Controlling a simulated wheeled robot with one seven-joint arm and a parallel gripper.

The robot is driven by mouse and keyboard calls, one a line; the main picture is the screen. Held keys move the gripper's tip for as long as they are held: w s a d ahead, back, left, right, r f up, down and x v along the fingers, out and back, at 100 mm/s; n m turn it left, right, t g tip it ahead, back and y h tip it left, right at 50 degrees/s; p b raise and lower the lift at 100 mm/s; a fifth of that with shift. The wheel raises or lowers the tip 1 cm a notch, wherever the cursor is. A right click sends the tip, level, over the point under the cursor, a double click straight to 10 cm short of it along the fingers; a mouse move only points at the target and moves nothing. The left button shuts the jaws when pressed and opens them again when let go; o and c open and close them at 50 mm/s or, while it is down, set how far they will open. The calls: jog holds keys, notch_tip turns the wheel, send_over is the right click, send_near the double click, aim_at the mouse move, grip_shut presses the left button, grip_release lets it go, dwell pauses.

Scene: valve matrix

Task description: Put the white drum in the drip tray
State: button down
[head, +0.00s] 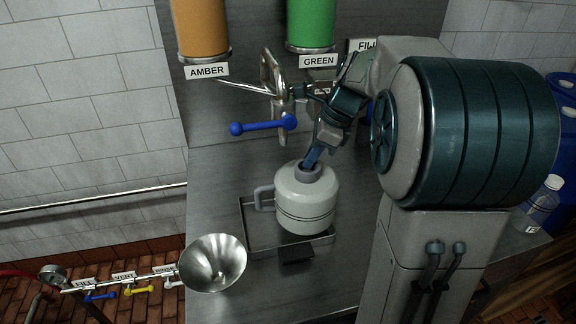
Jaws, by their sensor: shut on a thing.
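The white drum (305,205), a pale jug with a grey side handle and dark bands, is upright on the metal bench side. My gripper (312,160), with blue fingers, is shut on the neck at its top. The drip tray (262,248) is a shallow metal rectangle on the bench, and the drum stands over its inside, hiding much of its right part. I cannot tell whether the drum's base touches the tray floor or hangs just above it.
A steel funnel (213,263) is at the bench's front left. A blue-handled valve (262,126) juts out beneath the amber (200,28) and green (311,22) cylinders. A small dark block (297,254) is at the tray's front edge. A clear bottle (540,207) stands at right.

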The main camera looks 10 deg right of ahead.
aim_at(289, 168)
jog(key=a+f, duration=0.1)
jog(key=w+a+f, duration=0.1)
jog(key=a, duration=0.1)
jog(key=a+f, duration=0.1)
jog(key=a, duration=0.1)
jog(key=shift+w+f, duration=0.2)
jog(key=shift+w, duration=0.1)
jog(key=shift+f, duration=0.2)
jog(key=c, duration=1.5)
grip_release()
jog(key=shift+f, duration=0.1)
